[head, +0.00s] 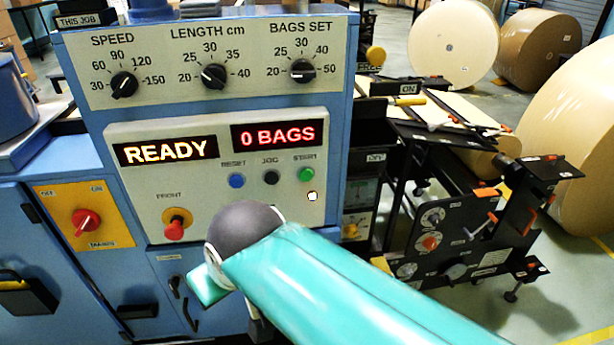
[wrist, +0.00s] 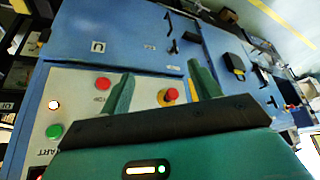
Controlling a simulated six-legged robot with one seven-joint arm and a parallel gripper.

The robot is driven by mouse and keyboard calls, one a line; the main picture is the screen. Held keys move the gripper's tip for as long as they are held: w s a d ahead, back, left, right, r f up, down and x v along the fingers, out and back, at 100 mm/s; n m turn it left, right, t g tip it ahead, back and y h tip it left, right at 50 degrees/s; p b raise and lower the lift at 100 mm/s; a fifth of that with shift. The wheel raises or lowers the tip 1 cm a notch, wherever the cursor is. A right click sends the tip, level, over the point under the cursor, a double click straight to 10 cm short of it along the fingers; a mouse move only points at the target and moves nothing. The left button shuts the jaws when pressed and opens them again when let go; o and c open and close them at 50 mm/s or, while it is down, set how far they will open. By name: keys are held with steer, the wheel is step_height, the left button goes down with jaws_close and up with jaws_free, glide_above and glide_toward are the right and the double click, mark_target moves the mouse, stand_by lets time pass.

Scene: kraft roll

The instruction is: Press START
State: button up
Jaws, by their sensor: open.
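The green START button (head: 306,174) sits at the right of the light control panel, under its START label. It also shows in the wrist view (wrist: 54,131), at the left, with its label upside down and partly cut off. My gripper (wrist: 163,85) is open, with two teal fingers apart and nothing between them. The START button lies outside the fingers, to their left in the wrist view. In the head view, my teal arm crosses below the panel and my fingers are mostly hidden.
The display (head: 166,151) reads READY; the counter (head: 274,134) reads 0 BAGS. Blue RESET (head: 236,181) and black JOG (head: 271,178) buttons sit beside START. A lit white lamp (head: 312,196) is below it. A red button (wrist: 103,84) and a red FRONT knob (head: 175,228) are close by.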

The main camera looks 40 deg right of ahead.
jaws_close()
stand_by(1.6)
